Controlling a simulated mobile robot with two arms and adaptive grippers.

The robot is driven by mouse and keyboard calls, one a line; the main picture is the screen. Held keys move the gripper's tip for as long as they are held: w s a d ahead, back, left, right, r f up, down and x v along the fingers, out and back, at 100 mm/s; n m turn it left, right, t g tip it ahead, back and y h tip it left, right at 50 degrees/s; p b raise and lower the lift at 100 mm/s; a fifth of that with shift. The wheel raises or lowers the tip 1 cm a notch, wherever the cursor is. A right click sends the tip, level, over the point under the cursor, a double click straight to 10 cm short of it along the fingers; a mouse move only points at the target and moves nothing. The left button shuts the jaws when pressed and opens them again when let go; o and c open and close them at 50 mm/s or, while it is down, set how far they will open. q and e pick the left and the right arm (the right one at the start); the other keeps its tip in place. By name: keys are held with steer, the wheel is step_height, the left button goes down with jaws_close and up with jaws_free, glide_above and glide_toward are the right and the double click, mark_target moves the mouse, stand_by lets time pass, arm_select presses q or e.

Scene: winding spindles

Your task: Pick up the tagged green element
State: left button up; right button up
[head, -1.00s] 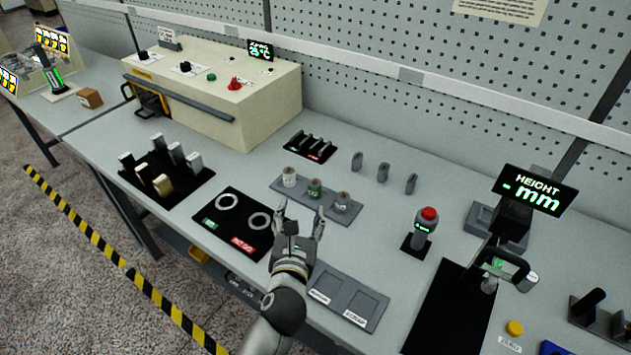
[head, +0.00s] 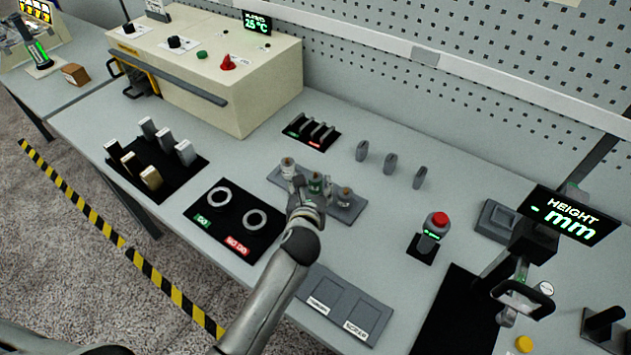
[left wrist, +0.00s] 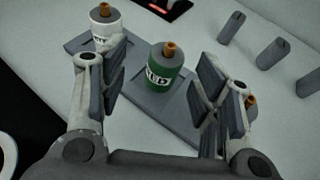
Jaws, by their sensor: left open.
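The green element (left wrist: 165,72) is a short cylinder with a white-lettered tag and a copper-coloured tip. It stands upright in the middle of a grey tray (head: 352,211), and it also shows in the head view (head: 316,183). A white element (head: 288,167) stands to its left and a whitish one (head: 346,196) to its right. My left gripper (left wrist: 156,90) is open, with a finger on each side of the green element and a gap to both. In the head view the left gripper (head: 308,196) partly hides the tray. My right gripper is not in view.
A black mat with two rings (head: 257,220) lies left of the tray. Several grey upright pieces (head: 390,163) stand behind it. A red-topped device (head: 436,226) is to the right. Two grey plates (head: 349,305) lie nearer the front edge.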

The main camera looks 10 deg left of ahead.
mark_target(315, 183)
arm_select(q)
steer(key=shift+w+d+f, duration=0.1)
steer(key=shift+w+f, duration=0.15)
steer(key=shift+w, duration=0.35)
steer(key=x, duration=0.3)
steer(key=shift+d+f+p, duration=0.15)
steer(key=shift+d+p, duration=0.05)
steer(key=shift+p, duration=0.15)
steer(key=shift+w+f, duration=0.1)
steer(key=shift+w, duration=0.15)
steer(key=c, duration=1.1)
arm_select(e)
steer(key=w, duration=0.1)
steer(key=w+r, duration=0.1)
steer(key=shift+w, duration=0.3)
